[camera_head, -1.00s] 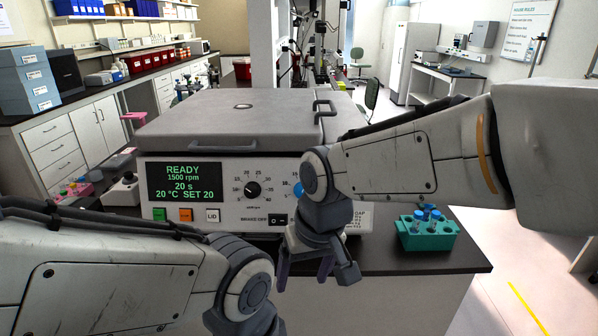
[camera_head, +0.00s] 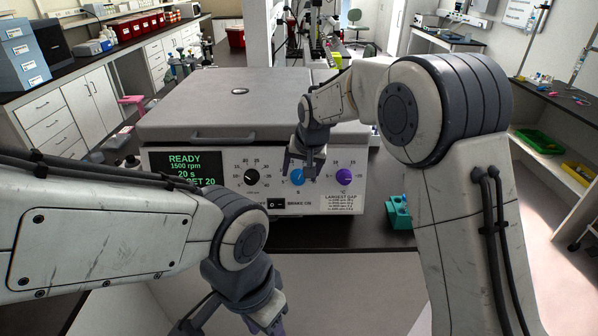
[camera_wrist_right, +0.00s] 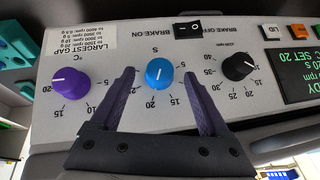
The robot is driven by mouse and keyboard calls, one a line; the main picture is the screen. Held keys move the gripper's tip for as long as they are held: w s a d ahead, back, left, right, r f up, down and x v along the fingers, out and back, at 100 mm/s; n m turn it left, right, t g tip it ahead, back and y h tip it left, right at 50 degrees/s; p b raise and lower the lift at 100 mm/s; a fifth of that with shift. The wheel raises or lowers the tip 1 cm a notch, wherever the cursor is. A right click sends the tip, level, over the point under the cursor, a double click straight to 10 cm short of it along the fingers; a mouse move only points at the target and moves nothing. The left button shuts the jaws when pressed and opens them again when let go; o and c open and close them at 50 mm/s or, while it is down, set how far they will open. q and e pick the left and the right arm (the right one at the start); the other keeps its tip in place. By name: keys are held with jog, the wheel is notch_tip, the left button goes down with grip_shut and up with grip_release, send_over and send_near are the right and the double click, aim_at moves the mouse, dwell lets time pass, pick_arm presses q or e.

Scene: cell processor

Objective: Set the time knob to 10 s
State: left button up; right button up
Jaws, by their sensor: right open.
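The blue time knob (camera_head: 297,176), marked "s", is the middle one of three knobs on the front panel. In the right wrist view, which is upside down, the blue knob (camera_wrist_right: 159,73) has a white pointer mark and 5, 15 and 20 marks around it. My right gripper (camera_wrist_right: 159,76) is open, one finger on each side of the knob, with gaps visible. It also shows in front of the panel in the head view (camera_head: 303,170). The green-lit display (camera_head: 187,174) reads READY, 1500 rpm, 20 s. My left gripper (camera_head: 235,322) is low, its fingertips cut off.
A black rpm knob (camera_head: 251,177) and a purple °C knob (camera_head: 344,177) flank the blue one. A brake switch (camera_head: 276,204) sits below. A teal tube rack (camera_head: 398,213) stands on the counter, partly hidden by my right arm.

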aim_at(298, 178)
jog(key=shift+x, duration=1.1)
grip_shut()
